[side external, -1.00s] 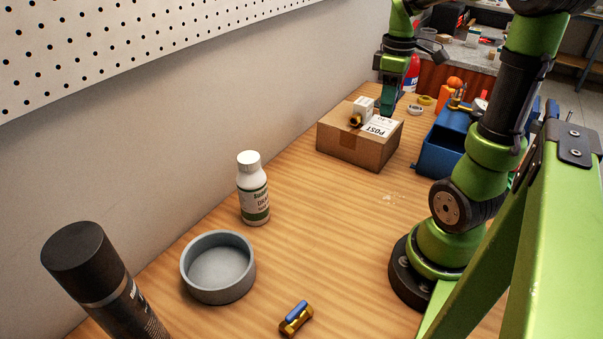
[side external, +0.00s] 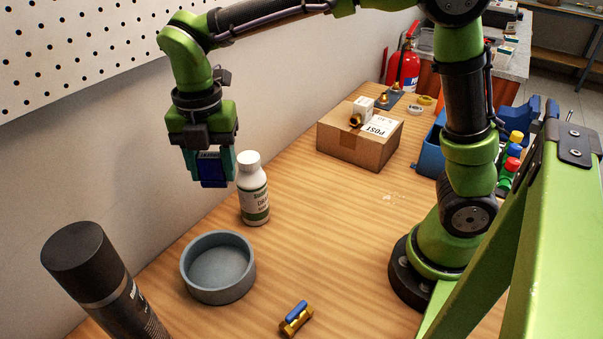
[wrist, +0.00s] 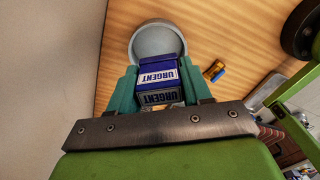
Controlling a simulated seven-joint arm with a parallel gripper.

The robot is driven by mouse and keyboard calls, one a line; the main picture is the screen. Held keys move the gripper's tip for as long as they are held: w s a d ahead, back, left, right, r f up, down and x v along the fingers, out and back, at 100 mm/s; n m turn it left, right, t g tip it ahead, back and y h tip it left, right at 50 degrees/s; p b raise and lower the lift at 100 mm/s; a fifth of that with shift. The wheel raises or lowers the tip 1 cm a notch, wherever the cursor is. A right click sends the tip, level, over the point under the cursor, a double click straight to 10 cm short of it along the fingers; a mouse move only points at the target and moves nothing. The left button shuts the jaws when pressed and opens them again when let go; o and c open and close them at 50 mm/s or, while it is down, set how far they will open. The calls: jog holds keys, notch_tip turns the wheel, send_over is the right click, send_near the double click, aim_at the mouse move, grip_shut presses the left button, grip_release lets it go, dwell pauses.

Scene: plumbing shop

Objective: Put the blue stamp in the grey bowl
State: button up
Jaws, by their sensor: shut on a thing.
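The blue stamp (side external: 211,169) is held between the teal fingers of my gripper (side external: 209,170), high above the table near the wall. In the wrist view the blue stamp (wrist: 158,78) shows white "URGENT" labels, and my gripper (wrist: 158,88) is shut on it. The grey bowl (side external: 218,292) stands on the table, lower in the picture than the stamp and apart from it. In the wrist view the bowl (wrist: 158,28) lies beyond the stamp, which hides part of it. The bowl's inside looks empty in the side view.
A white bottle (side external: 253,190) stands behind the bowl, close to my gripper in the picture. A dark spray can (side external: 100,280) stands left of the bowl. A brass valve with a blue handle (side external: 296,317) lies at the front. A cardboard box (side external: 350,150) and blue bin (side external: 431,150) are farther back.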

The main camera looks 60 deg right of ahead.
jog(key=s+a+n, duration=0.2)
jog(key=a, duration=0.3)
send_over(221, 273)
jog(key=shift+f, duration=8.1)
jog(key=o, duration=1.1)
notch_tip(221, 273, up, 7)
